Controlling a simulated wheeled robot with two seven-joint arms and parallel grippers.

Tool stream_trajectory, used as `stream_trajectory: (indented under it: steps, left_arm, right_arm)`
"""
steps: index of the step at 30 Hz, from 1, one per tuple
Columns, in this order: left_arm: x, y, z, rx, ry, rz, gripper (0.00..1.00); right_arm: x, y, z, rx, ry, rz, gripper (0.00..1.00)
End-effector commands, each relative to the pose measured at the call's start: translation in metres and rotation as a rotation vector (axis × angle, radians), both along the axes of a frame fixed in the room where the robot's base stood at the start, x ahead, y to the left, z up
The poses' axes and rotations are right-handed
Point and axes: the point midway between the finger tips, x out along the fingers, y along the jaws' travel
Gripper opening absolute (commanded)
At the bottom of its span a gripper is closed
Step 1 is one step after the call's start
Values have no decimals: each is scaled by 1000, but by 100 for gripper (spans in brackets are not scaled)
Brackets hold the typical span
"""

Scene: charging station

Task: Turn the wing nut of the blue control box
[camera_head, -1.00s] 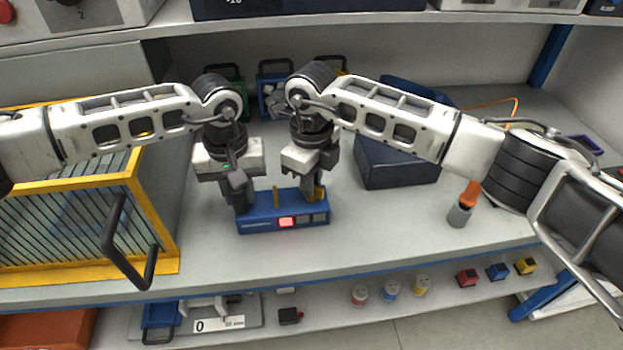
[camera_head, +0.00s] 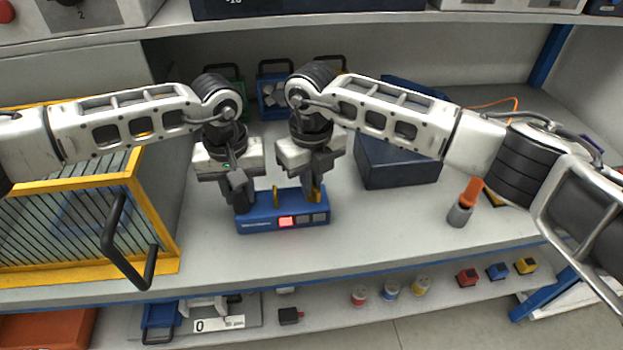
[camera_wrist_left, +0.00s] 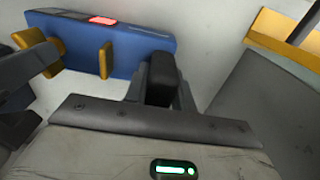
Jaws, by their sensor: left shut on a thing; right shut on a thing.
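The blue control box (camera_head: 265,222) lies on the workbench, with a lit red square and grey squares on its front. Two yellow wing nuts stand on its top. The left one (camera_head: 275,195) is free, and it shows in the left wrist view (camera_wrist_left: 106,60). The right one (camera_wrist_left: 38,48) is between the fingers of my right gripper (camera_head: 314,192), which comes down from above and is shut on it. My left gripper (camera_head: 241,200) is shut on the left end of the box. In the left wrist view its fingers (camera_wrist_left: 158,85) partly hide that end.
A yellow-framed rack (camera_head: 160,215) with a black handle stands left. A dark blue case (camera_head: 395,165) is behind on the right. The bench in front of the box is clear.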

Motion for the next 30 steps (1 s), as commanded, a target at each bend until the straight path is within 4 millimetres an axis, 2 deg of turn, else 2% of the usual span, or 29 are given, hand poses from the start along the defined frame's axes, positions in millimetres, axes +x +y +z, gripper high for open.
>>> stream_trajectory:
  steps: [30]
  left_arm:
    - [0,0,0,-1,1,1,0]
  right_arm:
    - [0,1,1,2,-1,-965,0]
